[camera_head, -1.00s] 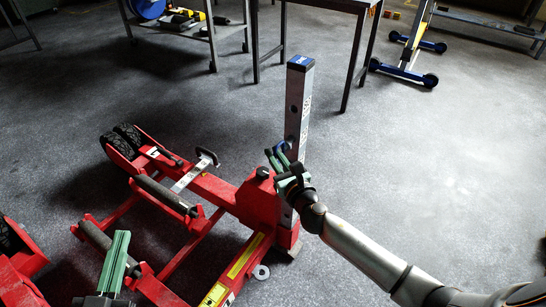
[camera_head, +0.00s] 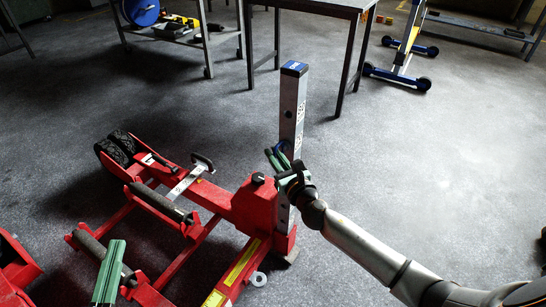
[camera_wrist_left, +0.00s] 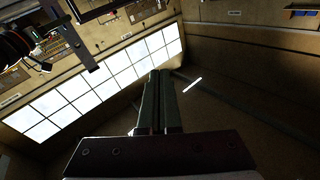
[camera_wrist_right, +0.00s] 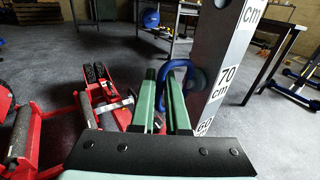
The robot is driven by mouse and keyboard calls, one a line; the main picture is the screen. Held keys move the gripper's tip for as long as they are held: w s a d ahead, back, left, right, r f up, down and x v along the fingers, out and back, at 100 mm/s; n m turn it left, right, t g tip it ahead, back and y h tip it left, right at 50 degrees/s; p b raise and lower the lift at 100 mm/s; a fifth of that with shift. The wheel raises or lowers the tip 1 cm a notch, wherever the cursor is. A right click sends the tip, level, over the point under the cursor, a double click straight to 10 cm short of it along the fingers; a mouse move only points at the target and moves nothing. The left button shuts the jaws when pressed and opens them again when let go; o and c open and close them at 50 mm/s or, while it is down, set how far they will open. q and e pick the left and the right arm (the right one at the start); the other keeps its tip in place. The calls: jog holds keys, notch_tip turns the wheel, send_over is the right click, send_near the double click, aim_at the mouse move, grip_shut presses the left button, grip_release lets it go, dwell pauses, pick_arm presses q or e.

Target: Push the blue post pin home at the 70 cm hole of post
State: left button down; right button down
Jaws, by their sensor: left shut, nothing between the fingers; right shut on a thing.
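The upright grey post (camera_head: 292,110) with a blue top stands on the red trolley jack (camera_head: 252,208). The blue post pin (camera_wrist_right: 197,78) is at the post's face beside the "70 cm" label in the right wrist view. Its loop lies at my right fingertips; the pin is small in the head view (camera_head: 284,147). My right gripper (camera_wrist_right: 166,75) is shut on the pin, its fingers pointing at the post. The hole is hidden, and I cannot tell how deep the pin sits. My left gripper (camera_head: 118,243) is shut and empty, low at the left, away from the post.
A table (camera_head: 330,6) stands behind the post, with a trolley (camera_head: 180,38) of tools at its left. A blue-wheeled frame (camera_head: 402,60) is at the back right. The floor right of the post is clear apart from my right arm.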

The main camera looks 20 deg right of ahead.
jog(key=shift+w+d, duration=0.1)
jog(key=shift+d, duration=0.05)
jog(key=c, duration=1.4)
grip_release()
jog(key=o, duration=0.6)
jog(key=shift+c, duration=0.2)
